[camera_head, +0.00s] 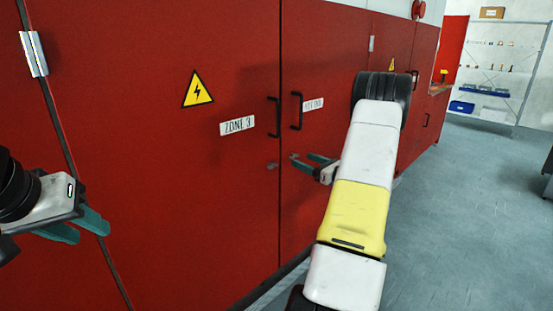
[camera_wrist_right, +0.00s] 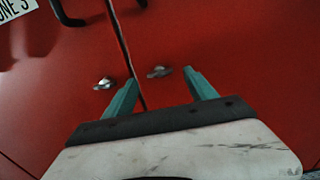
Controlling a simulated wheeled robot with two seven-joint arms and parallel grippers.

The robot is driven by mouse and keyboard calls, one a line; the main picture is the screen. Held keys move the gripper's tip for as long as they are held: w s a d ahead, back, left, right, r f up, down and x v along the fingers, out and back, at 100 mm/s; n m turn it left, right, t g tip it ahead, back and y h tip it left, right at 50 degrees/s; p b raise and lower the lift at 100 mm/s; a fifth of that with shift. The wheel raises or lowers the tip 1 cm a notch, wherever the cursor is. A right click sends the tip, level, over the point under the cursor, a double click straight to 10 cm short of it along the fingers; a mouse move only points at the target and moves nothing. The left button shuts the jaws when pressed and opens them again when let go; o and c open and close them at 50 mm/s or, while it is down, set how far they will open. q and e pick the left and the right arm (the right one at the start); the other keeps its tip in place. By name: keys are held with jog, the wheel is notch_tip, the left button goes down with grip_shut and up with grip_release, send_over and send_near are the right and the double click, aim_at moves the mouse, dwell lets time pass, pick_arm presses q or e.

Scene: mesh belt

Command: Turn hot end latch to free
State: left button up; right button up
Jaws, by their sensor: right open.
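The hot end latch (camera_wrist_right: 159,72) is a small metal turn latch on the red right-hand door, just right of the door seam. In the right wrist view it lies ahead, between my two teal fingertips, with its lever roughly level. In the head view it (camera_head: 295,156) is small beside the fingers, under the door's white label (camera_head: 313,104). My right gripper (camera_head: 307,162) is open and empty close to the door; the fingers (camera_wrist_right: 160,78) are spread either side of the latch. Contact cannot be told. My left gripper (camera_head: 92,234) is open and empty at the left.
A similar latch (camera_wrist_right: 104,84) sits on the left door, marked ZONE 3 (camera_head: 237,125). Black handles (camera_head: 274,117) flank the seam above. A yellow warning sign (camera_head: 198,90) is on the left door. Clear grey floor (camera_head: 455,220) and shelving (camera_head: 490,75) lie right.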

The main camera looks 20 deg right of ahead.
aim_at(296, 157)
jog(key=shift+x, duration=1.7)
jog(key=shift+c, duration=0.3)
jog(key=c, duration=1.3)
